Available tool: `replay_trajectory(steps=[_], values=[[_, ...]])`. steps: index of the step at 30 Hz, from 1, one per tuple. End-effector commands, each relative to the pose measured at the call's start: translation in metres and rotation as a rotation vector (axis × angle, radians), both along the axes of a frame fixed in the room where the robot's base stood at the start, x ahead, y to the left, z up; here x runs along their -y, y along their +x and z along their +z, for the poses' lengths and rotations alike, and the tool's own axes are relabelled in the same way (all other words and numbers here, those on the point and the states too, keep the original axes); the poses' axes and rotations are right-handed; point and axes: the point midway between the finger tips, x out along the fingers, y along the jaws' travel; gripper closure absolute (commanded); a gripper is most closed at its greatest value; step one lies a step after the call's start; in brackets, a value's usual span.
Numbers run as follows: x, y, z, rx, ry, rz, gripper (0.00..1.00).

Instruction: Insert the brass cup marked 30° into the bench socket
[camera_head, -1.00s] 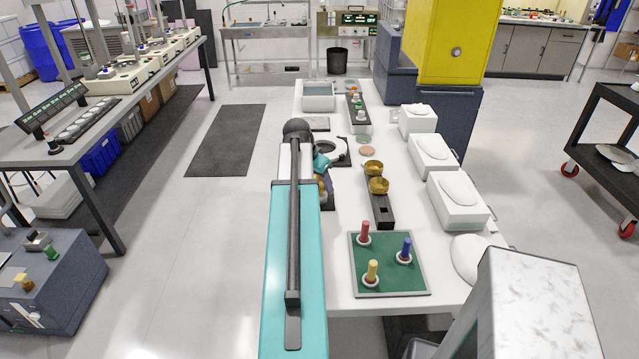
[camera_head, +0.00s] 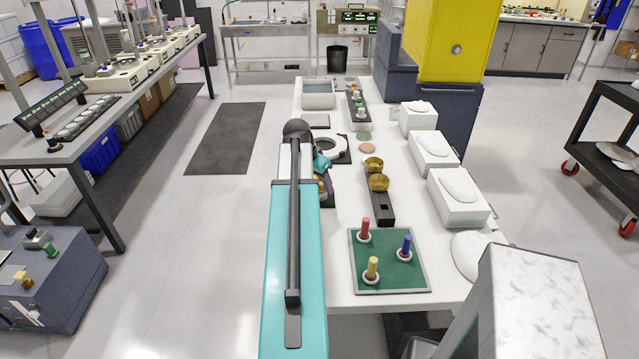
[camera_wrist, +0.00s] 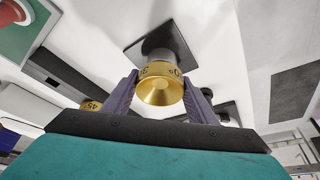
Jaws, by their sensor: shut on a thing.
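My gripper (camera_wrist: 160,92) is shut on a brass cup (camera_wrist: 160,90) whose band carries a partly visible mark that looks like 30°. The cup lies between the purple fingers in the wrist view. Directly behind it is a grey cylinder on a black square plate (camera_wrist: 143,50), which looks like the bench socket. I cannot tell whether the cup is seated in it or apart. In the head view my arm hides most of this; my gripper (camera_head: 323,172) is over the bench's left edge. Another cup, marked 45° (camera_wrist: 91,104), shows at the left in the wrist view.
Two brass cups (camera_head: 373,163) (camera_head: 378,182) stand on a black rack (camera_head: 382,212) right of my gripper. A white ring (camera_head: 331,147) is just beyond it. A green board (camera_head: 388,277) with three coloured pegs is nearer. White boxes (camera_head: 457,205) line the bench's right side.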

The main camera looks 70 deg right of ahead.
Motion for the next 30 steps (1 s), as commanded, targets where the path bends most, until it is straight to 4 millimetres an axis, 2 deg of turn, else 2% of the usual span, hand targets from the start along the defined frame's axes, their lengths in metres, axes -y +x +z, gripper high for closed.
replay_trajectory(steps=[30], values=[[0.0, 0.0, -0.012, 0.001, -0.001, 0.0, 0.71]])
